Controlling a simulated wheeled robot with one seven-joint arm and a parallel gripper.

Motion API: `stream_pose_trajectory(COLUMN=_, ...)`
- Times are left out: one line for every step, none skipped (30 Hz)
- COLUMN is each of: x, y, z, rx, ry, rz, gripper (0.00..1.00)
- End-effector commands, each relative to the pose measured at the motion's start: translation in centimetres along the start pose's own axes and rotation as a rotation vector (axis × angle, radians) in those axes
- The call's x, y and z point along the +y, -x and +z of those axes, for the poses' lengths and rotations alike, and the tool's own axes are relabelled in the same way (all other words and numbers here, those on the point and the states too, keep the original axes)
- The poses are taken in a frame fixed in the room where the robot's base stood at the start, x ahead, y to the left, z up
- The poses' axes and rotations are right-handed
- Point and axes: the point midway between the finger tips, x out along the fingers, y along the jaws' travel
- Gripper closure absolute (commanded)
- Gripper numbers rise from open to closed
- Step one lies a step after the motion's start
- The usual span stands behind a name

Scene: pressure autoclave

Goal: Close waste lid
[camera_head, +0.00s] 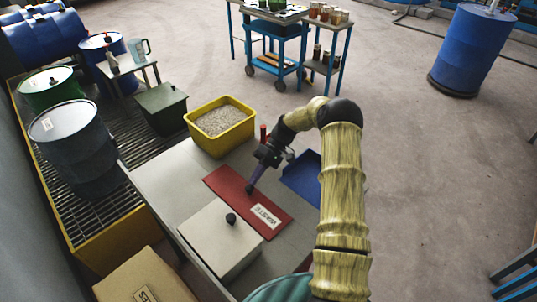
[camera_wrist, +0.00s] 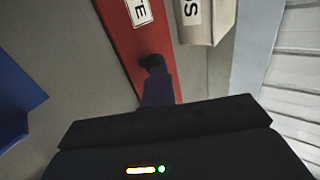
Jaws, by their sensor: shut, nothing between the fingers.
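The red waste lid (camera_head: 225,184) shows as a flat red panel with a white WASTE label (camera_head: 265,215), on the grey table. In the wrist view, the red panel (camera_wrist: 120,38) runs down from the top, with part of the label (camera_wrist: 139,11) in sight. I cannot tell whether the lid is fully down. My gripper (camera_head: 249,189) is shut and empty, with its dark tip over the red panel; contact cannot be made out. The tip also shows in the wrist view (camera_wrist: 152,63), in front of the red surface.
A pale box with a black knob (camera_head: 215,245) stands left of the red panel. A blue tray (camera_head: 302,176) lies to its right. A yellow bin of granules (camera_head: 190,128) stands behind. The bare grey table (camera_head: 165,180) is clear at left.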

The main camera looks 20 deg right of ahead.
Motion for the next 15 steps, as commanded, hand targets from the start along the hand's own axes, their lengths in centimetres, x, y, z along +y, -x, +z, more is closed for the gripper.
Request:
stream_pose_trajectory(x=0.5, y=0.8, z=0.1, rx=0.007, ry=-0.004, rz=0.008, gripper=1.0)
stream_pose_trajectory(x=0.5, y=1.2, z=0.1, rx=0.007, ry=-0.004, rz=0.008, gripper=1.0)
stream_pose_trajectory(x=0.4, y=1.8, z=0.1, rx=0.007, ry=-0.003, rz=0.008, gripper=1.0)
stream_pose_trajectory(x=0.4, y=2.4, z=0.1, rx=0.008, ry=-0.003, rz=0.008, gripper=1.0)
stream_pose_trajectory(x=0.3, y=2.9, z=0.0, rx=0.008, ry=-0.002, rz=0.007, gripper=1.0)
stream_pose_trajectory(x=0.3, y=3.7, z=0.0, rx=0.008, ry=-0.001, rz=0.006, gripper=1.0)
stream_pose_trajectory(x=0.3, y=4.3, z=0.0, rx=0.008, ry=0.0, rz=0.006, gripper=1.0)
stream_pose_trajectory(x=0.2, y=4.9, z=0.0, rx=0.009, ry=0.0, rz=0.006, gripper=1.0)
stream_pose_trajectory(x=0.2, y=5.7, z=0.0, rx=0.008, ry=0.001, rz=0.005, gripper=1.0)
stream_pose_trajectory(x=0.2, y=6.2, z=0.0, rx=0.008, ry=0.001, rz=0.005, gripper=1.0)
stream_pose_trajectory(x=0.1, y=6.7, z=0.0, rx=0.009, ry=0.001, rz=0.005, gripper=1.0)
stream_pose_trajectory(x=0.1, y=7.5, z=0.0, rx=0.009, ry=0.001, rz=0.004, gripper=1.0)
stream_pose_trajectory(x=0.1, y=8.0, z=0.0, rx=0.009, ry=0.001, rz=0.004, gripper=1.0)
stream_pose_trajectory(x=0.0, y=8.5, z=0.1, rx=0.009, ry=0.001, rz=0.004, gripper=1.0)
stream_pose_trajectory(x=0.0, y=9.1, z=0.0, rx=0.009, ry=0.002, rz=0.003, gripper=1.0)
